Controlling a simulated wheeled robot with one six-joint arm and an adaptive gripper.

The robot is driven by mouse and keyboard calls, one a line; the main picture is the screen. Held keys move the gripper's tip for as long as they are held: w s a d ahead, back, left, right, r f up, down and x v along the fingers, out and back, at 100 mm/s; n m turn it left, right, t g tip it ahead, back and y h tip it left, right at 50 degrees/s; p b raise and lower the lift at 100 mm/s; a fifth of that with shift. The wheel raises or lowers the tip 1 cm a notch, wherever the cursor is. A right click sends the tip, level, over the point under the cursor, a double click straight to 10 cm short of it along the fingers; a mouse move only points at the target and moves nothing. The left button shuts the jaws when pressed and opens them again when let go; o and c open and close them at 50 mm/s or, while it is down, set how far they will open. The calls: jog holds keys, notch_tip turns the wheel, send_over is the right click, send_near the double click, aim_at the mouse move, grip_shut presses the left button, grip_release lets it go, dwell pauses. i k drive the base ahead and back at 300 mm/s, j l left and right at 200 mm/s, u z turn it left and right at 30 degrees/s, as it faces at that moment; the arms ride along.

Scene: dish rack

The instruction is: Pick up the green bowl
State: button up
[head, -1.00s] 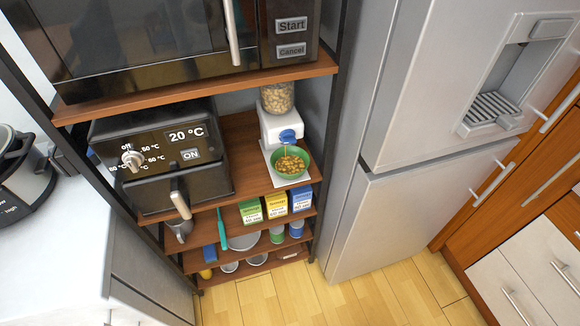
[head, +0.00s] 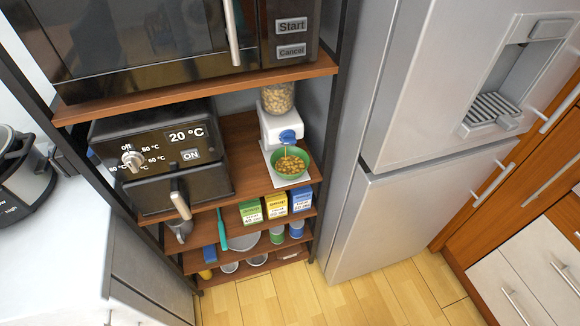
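The green bowl (head: 305,161) sits upright on the white base of the dispenser (head: 280,130) on the middle wooden shelf. It holds small yellow-brown pieces (head: 290,164), like cereal. The dispenser's blue knob is just above and behind the bowl, and its clear container of nut-coloured pieces rises behind. The bowl's front and sides are free. My gripper does not show in the head view.
An air fryer (head: 165,155) stands left of the dispenser, and a microwave (head: 160,40) sits on the shelf above. The fridge (head: 400,215) stands to the right. Small cartons (head: 276,206) line the shelf below. The wooden floor (head: 370,300) in front is clear.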

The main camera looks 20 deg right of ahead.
aim_at(289, 162)
jog(key=i+j+u, duration=0.2)
jog(key=i+j, duration=0.15)
jog(key=j, duration=0.2)
jog(key=i+j+u, duration=0.25)
jog(key=i+j, duration=0.15)
jog(key=j, duration=0.1)
